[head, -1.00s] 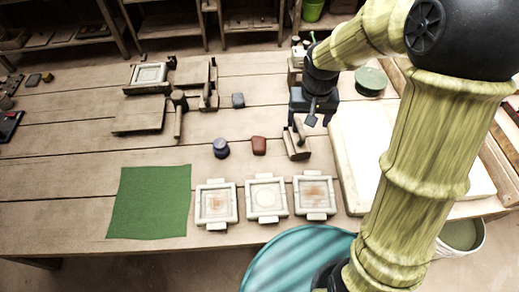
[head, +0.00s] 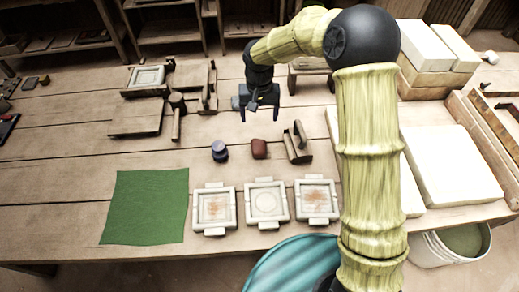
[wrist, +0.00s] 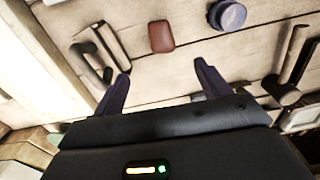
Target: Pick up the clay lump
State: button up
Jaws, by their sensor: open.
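The clay lump (head: 259,148), a small reddish-brown rounded block, lies on the wooden table beside a dark blue round piece. It also shows in the wrist view (wrist: 162,36), ahead of the fingertips and between their lines. My gripper (head: 260,117) is open and empty. It is above the table, on the far side of the lump in the head view, and apart from it. In the wrist view its two dark fingers (wrist: 162,72) are spread wide with bare table between them.
The blue round piece (head: 219,151) stands left of the lump, and a wooden tool with an upright handle (head: 298,142) stands close on its right. Three pale tile moulds (head: 266,202) and a green cloth (head: 147,206) lie nearer. A wooden mallet (head: 177,115) lies to the left.

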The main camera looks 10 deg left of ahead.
send_over(259, 149)
notch_tip(259, 149, down, 10)
jog(key=shift+f, duration=0.2)
jog(key=shift+f, duration=0.1)
notch_tip(259, 149, down, 5)
jog(key=shift+f+p, duration=0.1)
jog(key=shift+p, duration=0.35)
dwell(0.4)
jog(key=c, duration=1.2)
